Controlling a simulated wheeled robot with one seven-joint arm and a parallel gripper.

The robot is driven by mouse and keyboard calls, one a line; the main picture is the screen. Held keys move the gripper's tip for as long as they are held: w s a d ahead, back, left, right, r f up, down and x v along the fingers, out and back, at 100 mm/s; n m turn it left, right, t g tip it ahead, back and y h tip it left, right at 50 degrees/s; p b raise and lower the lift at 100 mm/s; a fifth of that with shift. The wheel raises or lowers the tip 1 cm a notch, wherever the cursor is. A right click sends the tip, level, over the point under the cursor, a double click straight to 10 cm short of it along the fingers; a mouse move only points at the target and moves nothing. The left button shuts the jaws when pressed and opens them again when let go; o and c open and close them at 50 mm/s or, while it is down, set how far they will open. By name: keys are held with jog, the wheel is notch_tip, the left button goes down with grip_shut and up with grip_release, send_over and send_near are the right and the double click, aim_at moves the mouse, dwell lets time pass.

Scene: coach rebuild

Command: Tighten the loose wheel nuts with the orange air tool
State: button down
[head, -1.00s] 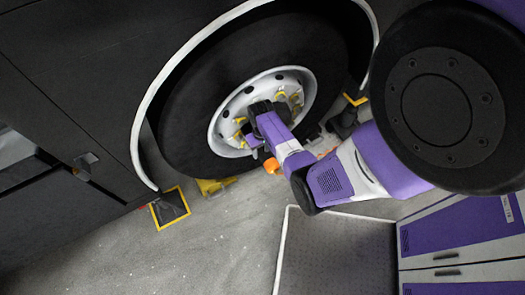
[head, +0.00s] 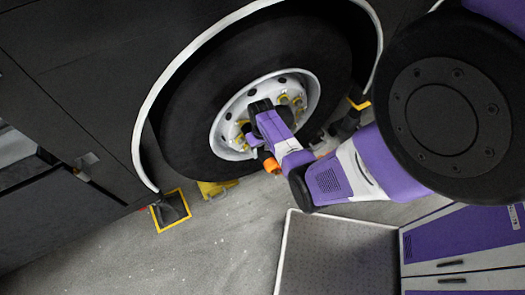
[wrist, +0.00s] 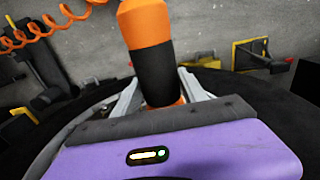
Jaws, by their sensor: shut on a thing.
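The wheel has a white rim (head: 224,149) inside a black tyre (head: 190,130). Small yellow pieces (head: 284,99) show around its hub in the head view; I cannot tell which nuts are loose. My gripper (head: 262,110) is in front of the hub and hides its middle. In the wrist view my gripper (wrist: 160,92) is shut on the orange air tool (wrist: 148,25), around its black grip band. A bit of orange (head: 271,165) shows below my gripper in the head view. The tool's working end and its contact with any nut are hidden.
A coiled orange hose (wrist: 60,22) runs at the upper left of the wrist view. A yellow chock-like piece (head: 214,187) lies under the tyre. Grey floor is clear at lower left.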

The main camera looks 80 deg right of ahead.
aim_at(268, 158)
jog(key=shift+w+d+r+b, duration=0.1)
jog(key=shift+w+d+b, duration=0.3)
jog(key=shift+w+d, duration=0.35)
dwell(0.9)
jog(key=shift+w+d+r, duration=0.1)
jog(key=shift+w+d, duration=0.1)
jog(key=shift+d, duration=0.1)
dwell(1.7)
jog(key=shift+s+a, duration=0.1)
dwell(0.3)
jog(key=shift+s+a+p, duration=1.25)
jog(key=shift+a, duration=0.2)
jog(key=shift+s+a+p, duration=1.25)
jog(key=shift+a, duration=0.2)
